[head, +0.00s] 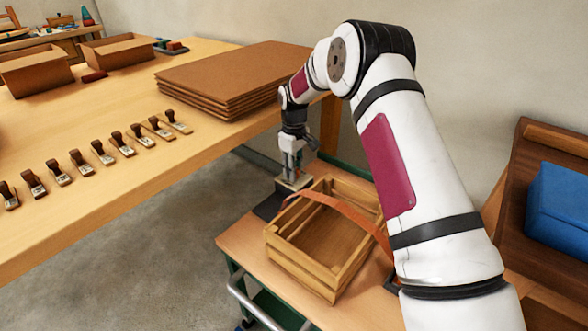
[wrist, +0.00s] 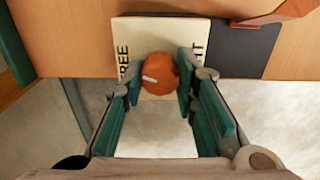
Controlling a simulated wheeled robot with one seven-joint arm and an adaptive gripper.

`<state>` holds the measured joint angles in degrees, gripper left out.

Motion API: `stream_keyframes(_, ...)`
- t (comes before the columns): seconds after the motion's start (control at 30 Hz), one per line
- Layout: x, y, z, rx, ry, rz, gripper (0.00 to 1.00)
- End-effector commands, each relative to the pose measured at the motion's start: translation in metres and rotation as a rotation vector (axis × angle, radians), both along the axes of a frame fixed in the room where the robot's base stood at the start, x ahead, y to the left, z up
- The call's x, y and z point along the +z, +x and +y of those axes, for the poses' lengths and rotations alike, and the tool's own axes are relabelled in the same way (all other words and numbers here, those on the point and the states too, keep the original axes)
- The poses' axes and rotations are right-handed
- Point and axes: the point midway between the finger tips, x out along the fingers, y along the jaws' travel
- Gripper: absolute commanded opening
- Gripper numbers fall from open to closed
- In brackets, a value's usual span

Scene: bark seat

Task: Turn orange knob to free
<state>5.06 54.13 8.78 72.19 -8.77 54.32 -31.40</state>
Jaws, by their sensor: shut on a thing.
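The orange knob (wrist: 161,73) sits on a cream plate (wrist: 150,28) in the wrist view. FREE is printed on the plate left of the knob, and the letters HT show on the right, the rest hidden by a finger. In the head view my gripper (head: 291,176) reaches down at the crate's far left corner; the knob is hidden there.
A wooden slatted crate (head: 318,255) stands on a small bench, with an orange strap (head: 345,208) across it. A long table (head: 115,185) at left holds several stamps and stacked brown boards (head: 225,75). A blue box (head: 560,198) is at right.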

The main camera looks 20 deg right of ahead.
Motion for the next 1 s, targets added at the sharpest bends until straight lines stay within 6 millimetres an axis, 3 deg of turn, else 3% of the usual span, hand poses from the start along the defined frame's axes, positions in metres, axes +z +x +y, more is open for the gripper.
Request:
stream_keyframes(0.4, 0.0, 0.0, 0.0001, 0.254, 0.001, -0.001, 0.0)
stream_keyframes(1.0, 0.0, 0.0, 0.0, 0.321, -0.001, -0.001, 0.0)
